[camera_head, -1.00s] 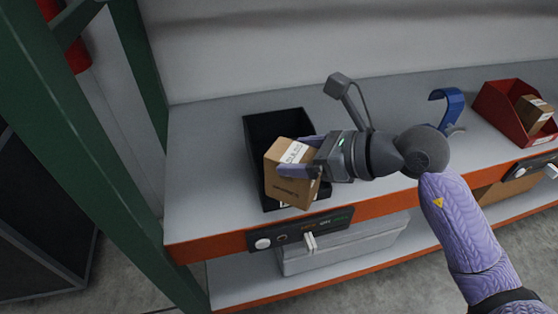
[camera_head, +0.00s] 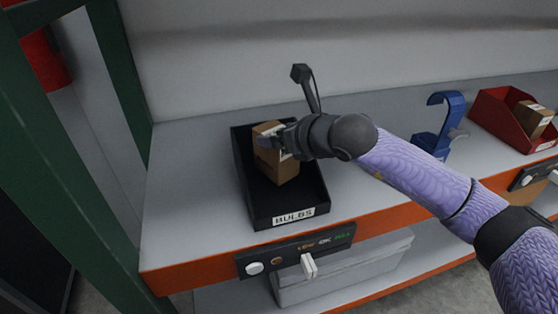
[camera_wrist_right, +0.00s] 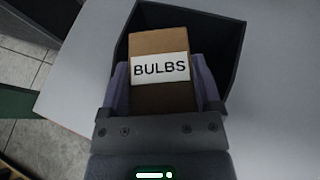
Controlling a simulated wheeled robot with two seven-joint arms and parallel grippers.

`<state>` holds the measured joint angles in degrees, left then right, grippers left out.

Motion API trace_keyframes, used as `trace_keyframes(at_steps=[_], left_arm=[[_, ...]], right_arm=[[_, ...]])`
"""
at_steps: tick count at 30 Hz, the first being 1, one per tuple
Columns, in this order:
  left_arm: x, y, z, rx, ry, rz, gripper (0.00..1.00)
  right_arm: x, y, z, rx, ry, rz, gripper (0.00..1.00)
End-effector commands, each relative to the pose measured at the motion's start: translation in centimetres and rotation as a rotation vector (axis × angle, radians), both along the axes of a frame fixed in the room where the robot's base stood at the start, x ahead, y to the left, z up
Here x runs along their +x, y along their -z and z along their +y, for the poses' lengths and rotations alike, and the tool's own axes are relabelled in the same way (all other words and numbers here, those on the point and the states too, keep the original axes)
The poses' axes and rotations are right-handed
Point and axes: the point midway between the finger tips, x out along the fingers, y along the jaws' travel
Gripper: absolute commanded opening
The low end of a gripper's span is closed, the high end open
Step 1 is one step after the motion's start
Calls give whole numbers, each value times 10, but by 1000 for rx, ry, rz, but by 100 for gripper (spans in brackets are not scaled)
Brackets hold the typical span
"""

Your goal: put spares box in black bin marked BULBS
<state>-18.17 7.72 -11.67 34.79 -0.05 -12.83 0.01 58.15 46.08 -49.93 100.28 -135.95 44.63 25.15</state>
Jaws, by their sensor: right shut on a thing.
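The black bin (camera_head: 262,212) sits on the grey shelf, with a white BULBS label on its front. My right gripper (camera_head: 272,143) is shut on a brown cardboard box (camera_head: 281,172) and holds it upright over or within the back part of the bin. I cannot tell whether the box touches the bin floor. In the right wrist view, the box (camera_wrist_right: 160,43) is between the two fingers and its white label reads BULBS. The bin's dark walls (camera_wrist_right: 232,50) show around it there. My left gripper is not in view.
A red bin (camera_head: 497,112) with a small box (camera_head: 528,118) in it stands at the right. A blue hook-shaped stand (camera_head: 440,125) is between the bins. A green post (camera_head: 118,95) rises at the left. The grey shelf (camera_head: 185,190) is clear beside the black bin.

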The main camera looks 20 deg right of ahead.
Motion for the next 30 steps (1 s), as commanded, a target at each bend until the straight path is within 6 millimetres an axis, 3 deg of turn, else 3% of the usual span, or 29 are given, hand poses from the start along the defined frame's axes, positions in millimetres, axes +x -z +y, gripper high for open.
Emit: trace_keyframes(at_steps=[1,4,15,16,18,26,30], left_arm=[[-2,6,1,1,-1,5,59],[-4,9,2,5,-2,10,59],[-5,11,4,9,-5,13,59],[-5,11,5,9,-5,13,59],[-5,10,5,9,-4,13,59],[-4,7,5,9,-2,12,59],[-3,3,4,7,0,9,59]], right_arm=[[0,16,0,-1,0,4,12],[0,32,0,-1,0,2,12],[0,38,0,0,-1,0,12],[0,38,0,0,-1,1,86],[0,37,0,0,-1,1,100],[0,33,0,0,-1,0,100],[-16,25,-8,0,-1,0,100]])
